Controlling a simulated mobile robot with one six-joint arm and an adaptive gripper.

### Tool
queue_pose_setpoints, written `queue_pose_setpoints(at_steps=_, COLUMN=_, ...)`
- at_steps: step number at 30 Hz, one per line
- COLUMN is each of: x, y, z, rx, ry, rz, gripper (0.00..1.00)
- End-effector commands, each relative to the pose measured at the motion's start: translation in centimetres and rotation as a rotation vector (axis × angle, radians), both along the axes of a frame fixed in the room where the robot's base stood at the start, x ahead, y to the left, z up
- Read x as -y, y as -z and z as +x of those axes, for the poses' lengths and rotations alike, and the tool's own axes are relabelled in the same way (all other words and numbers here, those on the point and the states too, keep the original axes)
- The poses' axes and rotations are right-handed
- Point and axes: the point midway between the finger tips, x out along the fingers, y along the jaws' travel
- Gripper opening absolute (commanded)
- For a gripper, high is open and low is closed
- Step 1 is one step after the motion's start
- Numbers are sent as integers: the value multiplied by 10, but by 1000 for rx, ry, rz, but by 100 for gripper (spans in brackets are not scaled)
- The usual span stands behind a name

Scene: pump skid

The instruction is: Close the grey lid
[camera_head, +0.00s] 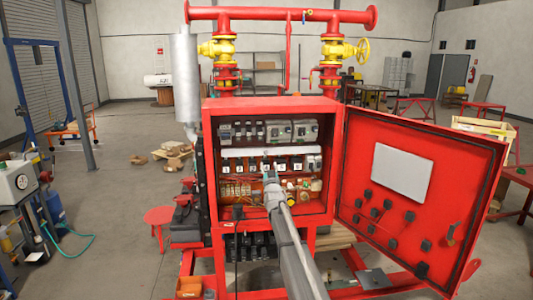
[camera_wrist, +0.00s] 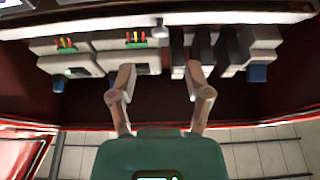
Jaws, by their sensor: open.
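The red cabinet (camera_head: 210,185) stands open, with rows of electrical devices inside. A long pale grey strip (camera_head: 262,151) runs across it between the upper and lower rows. I cannot tell whether this strip is the grey lid, nor pick the lid out for certain. My gripper (camera_head: 270,178) is inside the opening at the lower row, partly hiding it. In the wrist view my gripper (camera_wrist: 158,72) has its two fingers spread, with nothing visible between them. The fingertips are close to grey modules (camera_wrist: 125,52) and dark breakers (camera_wrist: 200,48); contact cannot be judged.
The red cabinet door (camera_head: 418,215) is swung open to the right, with a pale panel (camera_head: 403,170) and several dark knobs. Red pipes and yellow valves (camera_head: 222,48) stand above. Loose wires (camera_head: 238,188) lie at the lower left inside the cabinet.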

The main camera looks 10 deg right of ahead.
Motion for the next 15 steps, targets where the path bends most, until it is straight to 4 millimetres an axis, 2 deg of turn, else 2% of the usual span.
queue_pose_setpoints(at_steps=1, x=0, y=-6, z=11, rx=0, ry=0, rz=0, gripper=64)
queue_pose_setpoints(at_steps=6, x=0, y=-16, z=35, rx=0, ry=0, rz=0, gripper=64)
queue_pose_setpoints(at_steps=15, x=0, y=-27, z=63, rx=0, ry=0, rz=0, gripper=64)
